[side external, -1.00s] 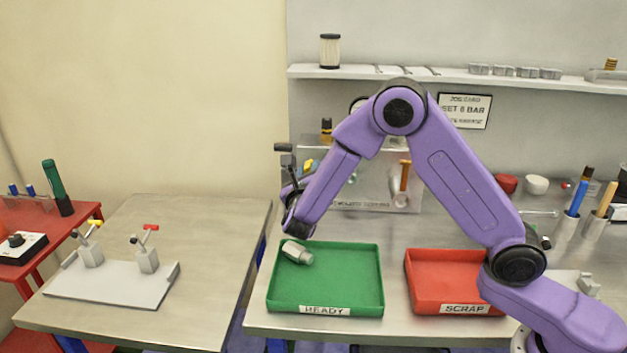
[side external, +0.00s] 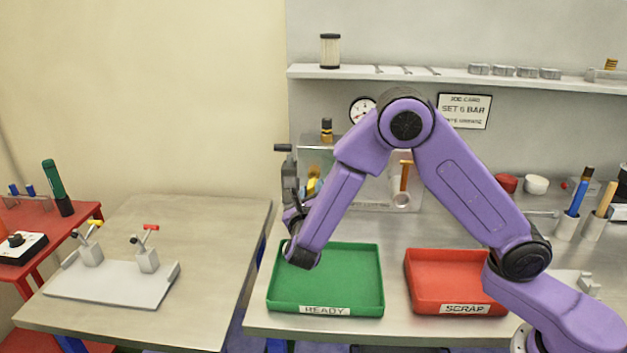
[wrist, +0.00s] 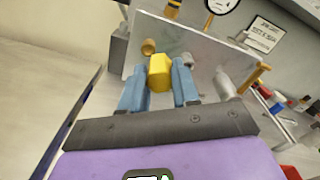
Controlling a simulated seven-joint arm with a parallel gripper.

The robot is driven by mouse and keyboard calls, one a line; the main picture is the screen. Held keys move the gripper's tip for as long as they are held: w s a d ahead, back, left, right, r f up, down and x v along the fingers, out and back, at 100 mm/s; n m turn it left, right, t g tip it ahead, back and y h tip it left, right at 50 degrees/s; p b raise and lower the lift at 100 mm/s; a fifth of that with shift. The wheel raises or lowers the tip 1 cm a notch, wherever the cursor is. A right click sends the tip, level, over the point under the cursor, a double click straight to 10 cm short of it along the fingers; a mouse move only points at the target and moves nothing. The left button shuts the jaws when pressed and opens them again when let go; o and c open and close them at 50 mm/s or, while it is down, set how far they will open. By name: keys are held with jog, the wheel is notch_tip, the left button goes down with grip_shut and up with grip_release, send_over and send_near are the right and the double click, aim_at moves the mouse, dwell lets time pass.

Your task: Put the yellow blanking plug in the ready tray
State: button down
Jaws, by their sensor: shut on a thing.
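The yellow blanking plug (wrist: 159,73) is between the two blue fingers of my gripper (wrist: 159,78) in the wrist view, and the fingers are shut on it. Behind it is a grey fittings panel (wrist: 202,50); I cannot tell whether the plug touches it. In the side view a small patch of yellow (side external: 313,178) shows beside the hand, in front of the panel. The green ready tray (side external: 345,275) lies in front of the panel, with my wrist over its back left corner. That corner is hidden.
The red scrap tray (side external: 455,278) is right of the ready tray. A brass fitting (wrist: 148,46) and a grey fitting (wrist: 222,83) flank the plug at the panel. A gap separates the two tables.

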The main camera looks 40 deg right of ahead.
jog(key=s+a+f, duration=0.2)
jog(key=s, duration=0.7)
jog(key=shift+s+a+f, duration=0.1)
jog(key=shift+f, duration=1.45)
jog(key=shift+s+a+f, duration=0.1)
jog(key=shift+f, duration=1.45)
jog(key=c, duration=0.8)
grip_release()
jog(key=shift+o, duration=0.2)
jog(key=v, duration=1.7)
